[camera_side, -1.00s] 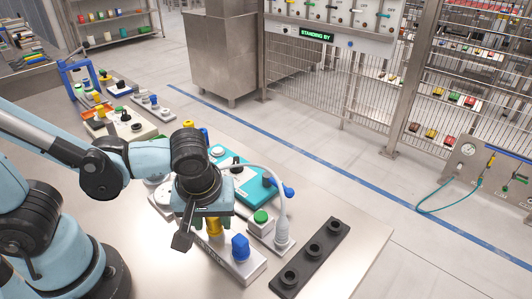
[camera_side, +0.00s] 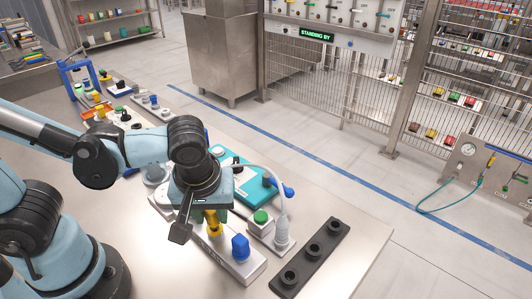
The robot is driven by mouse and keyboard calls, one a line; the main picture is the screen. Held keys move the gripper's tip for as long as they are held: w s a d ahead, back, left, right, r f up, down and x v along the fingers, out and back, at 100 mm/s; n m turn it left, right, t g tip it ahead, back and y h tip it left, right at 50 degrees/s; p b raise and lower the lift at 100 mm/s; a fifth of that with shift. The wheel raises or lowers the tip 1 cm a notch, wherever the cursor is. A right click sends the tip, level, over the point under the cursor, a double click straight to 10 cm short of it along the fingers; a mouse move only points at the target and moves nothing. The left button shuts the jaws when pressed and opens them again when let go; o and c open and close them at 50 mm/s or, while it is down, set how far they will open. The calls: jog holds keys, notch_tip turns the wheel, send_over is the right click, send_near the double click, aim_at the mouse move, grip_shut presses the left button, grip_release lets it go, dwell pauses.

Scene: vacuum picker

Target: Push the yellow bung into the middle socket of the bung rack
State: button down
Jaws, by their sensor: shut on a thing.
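The yellow bung (camera_side: 214,226) shows just under my gripper (camera_side: 212,215), over the white block that also bears a blue bung (camera_side: 240,247). My gripper is shut on the yellow bung; the fingers are largely hidden by the wrist, and I cannot tell whether the bung's lower end is clear of the block. The black bung rack (camera_side: 326,232) lies to the right near the table's edge. Its sockets stand in a row, and the middle socket (camera_side: 313,251) looks empty. My gripper is left of the rack, apart from it.
A grey cone-shaped fitting with a pale hose (camera_side: 282,235) and a green button (camera_side: 261,218) stand between my gripper and the rack. A teal case (camera_side: 245,178) with blue knobs lies behind. Bare table (camera_side: 350,270) shows right of the rack.

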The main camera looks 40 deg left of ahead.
aim_at(215, 214)
jog(key=shift+r, duration=1.6)
jog(key=shift+w+d, duration=0.2)
jog(key=shift+d, duration=0.1)
jog(key=w+d+r, duration=0.1)
jog(key=w+d, duration=0.4)
jog(key=d, duration=0.3)
jog(key=w+d+r, duration=0.1)
jog(key=w+d, duration=0.4)
jog(key=d, duration=0.3)
notch_tip(215, 214, down, 5)
jog(key=shift+f, duration=0.2)
jog(key=shift+a+f, duration=0.1)
jog(key=shift+f, duration=0.3)
